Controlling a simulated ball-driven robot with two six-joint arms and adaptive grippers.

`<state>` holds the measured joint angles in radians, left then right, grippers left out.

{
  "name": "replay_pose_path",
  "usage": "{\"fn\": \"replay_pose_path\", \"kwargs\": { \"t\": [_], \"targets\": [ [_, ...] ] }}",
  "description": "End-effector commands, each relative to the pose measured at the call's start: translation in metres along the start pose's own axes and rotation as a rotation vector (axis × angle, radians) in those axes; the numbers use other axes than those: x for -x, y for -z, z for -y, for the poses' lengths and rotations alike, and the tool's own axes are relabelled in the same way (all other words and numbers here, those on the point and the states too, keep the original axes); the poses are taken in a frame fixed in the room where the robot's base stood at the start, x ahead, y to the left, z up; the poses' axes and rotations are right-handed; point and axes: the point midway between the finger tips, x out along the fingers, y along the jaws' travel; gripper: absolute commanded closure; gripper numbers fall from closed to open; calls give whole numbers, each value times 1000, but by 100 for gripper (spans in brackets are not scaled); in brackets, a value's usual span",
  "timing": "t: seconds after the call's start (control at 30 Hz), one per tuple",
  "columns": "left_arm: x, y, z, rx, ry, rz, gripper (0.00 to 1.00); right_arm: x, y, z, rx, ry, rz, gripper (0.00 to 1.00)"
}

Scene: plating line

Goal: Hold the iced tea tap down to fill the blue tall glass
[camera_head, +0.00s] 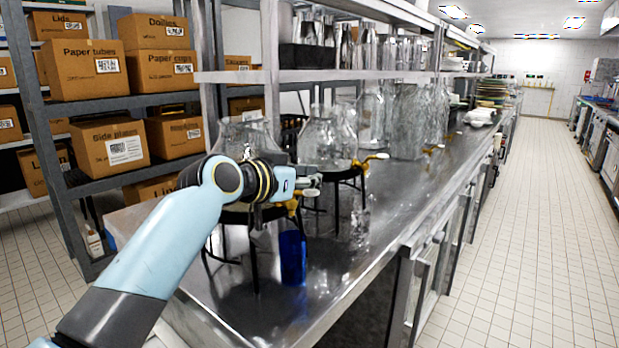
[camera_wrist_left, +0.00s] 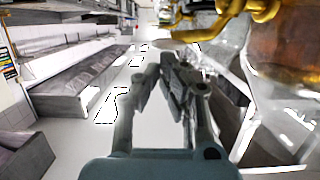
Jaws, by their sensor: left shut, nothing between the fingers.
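The blue tall glass (camera_head: 292,258) stands upright on the steel counter, below a brass-coloured tap (camera_head: 289,204). My left gripper (camera_head: 312,184) is shut and empty, at the tap's level or just above it. Contact between them cannot be told. In the left wrist view the shut fingers (camera_wrist_left: 180,62) point away from me, with the golden tap (camera_wrist_left: 225,28) above and right of them. An amber-filled glass dispenser (camera_wrist_left: 285,50) is at the upper right there. In the head view my arm partly hides this dispenser. The glass's contents cannot be made out. My right gripper is not in view.
Another glass dispenser (camera_head: 328,142) with its own tap (camera_head: 372,158) stands farther along the counter (camera_head: 345,270) on a black stand. Clear glassware (camera_head: 405,120) stands behind it. A steel shelf (camera_head: 350,75) hangs above. The tiled aisle at the right is free.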

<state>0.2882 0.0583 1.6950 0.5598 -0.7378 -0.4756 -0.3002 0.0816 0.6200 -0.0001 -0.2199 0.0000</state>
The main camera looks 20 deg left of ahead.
Motion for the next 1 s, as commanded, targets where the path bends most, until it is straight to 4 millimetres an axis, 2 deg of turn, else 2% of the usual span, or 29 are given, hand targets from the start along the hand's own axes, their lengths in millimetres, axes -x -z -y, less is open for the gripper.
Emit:
{"fn": "replay_pose_path", "kwargs": {
  "t": [1.0],
  "targets": [
    [-3,-12,-4,-159,40,1,100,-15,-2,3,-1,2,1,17]
  ]
}}
